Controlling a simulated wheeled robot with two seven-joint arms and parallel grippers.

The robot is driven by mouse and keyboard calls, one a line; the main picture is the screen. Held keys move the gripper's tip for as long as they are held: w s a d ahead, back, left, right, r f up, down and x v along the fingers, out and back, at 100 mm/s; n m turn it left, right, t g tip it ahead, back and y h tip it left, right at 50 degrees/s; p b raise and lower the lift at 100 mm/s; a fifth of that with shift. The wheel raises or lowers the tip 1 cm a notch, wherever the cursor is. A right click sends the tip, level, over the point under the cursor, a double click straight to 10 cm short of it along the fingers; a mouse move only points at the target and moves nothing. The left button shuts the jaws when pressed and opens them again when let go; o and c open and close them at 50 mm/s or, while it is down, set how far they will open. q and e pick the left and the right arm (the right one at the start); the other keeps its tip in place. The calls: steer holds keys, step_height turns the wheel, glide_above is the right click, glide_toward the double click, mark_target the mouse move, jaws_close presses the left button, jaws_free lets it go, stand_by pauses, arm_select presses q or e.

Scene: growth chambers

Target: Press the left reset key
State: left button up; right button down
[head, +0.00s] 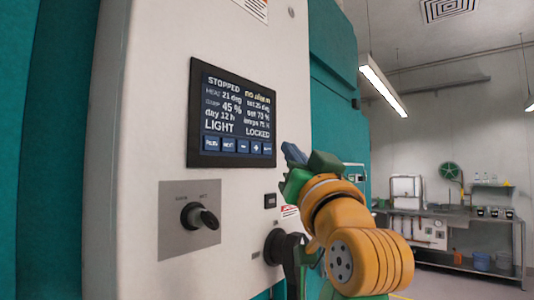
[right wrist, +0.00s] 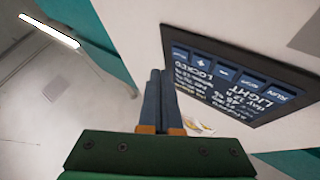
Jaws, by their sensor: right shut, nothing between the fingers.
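The control panel's dark screen (head: 234,114) reads STOPPED, no alarm, LIGHT and LOCKED. A row of blue keys (head: 237,146) runs along its bottom edge; their small labels are hard to read, and none can be read as reset. The screen also shows at the right in the right wrist view (right wrist: 240,80). My right gripper (head: 291,154) is shut and empty, just right of the screen's lower right corner. Its closed blue fingers show in the right wrist view (right wrist: 158,80), left of the screen. Whether they touch the panel cannot be told. My left gripper is not in view.
Below the screen are a rotary switch (head: 198,216) on a grey plate, a small black square (head: 270,201) and a black round knob (head: 274,247). A lab bench (head: 455,213) stands far right. A ceiling lamp (head: 382,87) hangs above open room.

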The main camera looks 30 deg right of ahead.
steer(key=s, duration=0.1)
steer(key=s+d, duration=0.1)
steer(key=s, duration=0.1)
steer(key=shift+d+b, duration=0.15)
steer(key=shift+b, duration=0.25)
steer(key=shift+f, duration=0.1)
